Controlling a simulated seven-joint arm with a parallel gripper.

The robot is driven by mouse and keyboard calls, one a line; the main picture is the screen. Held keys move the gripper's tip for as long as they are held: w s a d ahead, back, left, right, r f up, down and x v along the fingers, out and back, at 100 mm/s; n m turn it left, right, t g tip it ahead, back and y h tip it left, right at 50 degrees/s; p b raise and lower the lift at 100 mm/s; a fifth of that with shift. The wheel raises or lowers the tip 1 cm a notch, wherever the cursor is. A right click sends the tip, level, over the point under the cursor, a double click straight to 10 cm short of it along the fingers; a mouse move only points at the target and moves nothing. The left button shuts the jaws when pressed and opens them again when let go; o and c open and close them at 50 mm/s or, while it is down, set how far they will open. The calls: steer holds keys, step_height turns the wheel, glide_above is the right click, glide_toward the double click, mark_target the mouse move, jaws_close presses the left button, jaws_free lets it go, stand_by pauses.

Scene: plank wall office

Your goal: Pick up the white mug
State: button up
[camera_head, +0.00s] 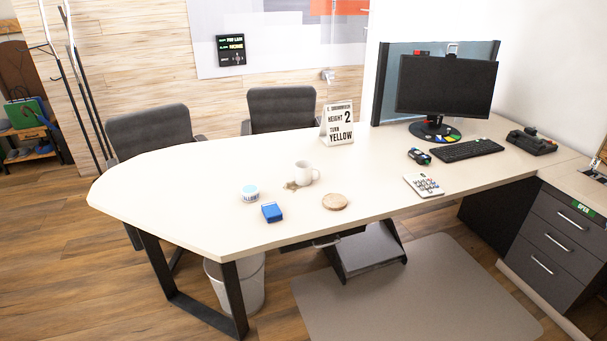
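The white mug (304,173) stands upright on the cream desk (205,215), near the middle of its length. A brown patch (291,186), perhaps a stain or spill, lies on the desk at the mug's lower left. My gripper is not in view, so I cannot see whether it is open or shut.
Near the mug are a small white-and-blue tub (250,193), a blue box (271,212), a round tan disc (334,202) and a standing sign (337,124). A calculator (424,185), keyboard (466,150) and monitor (446,86) occupy the right. The desk's left end is clear.

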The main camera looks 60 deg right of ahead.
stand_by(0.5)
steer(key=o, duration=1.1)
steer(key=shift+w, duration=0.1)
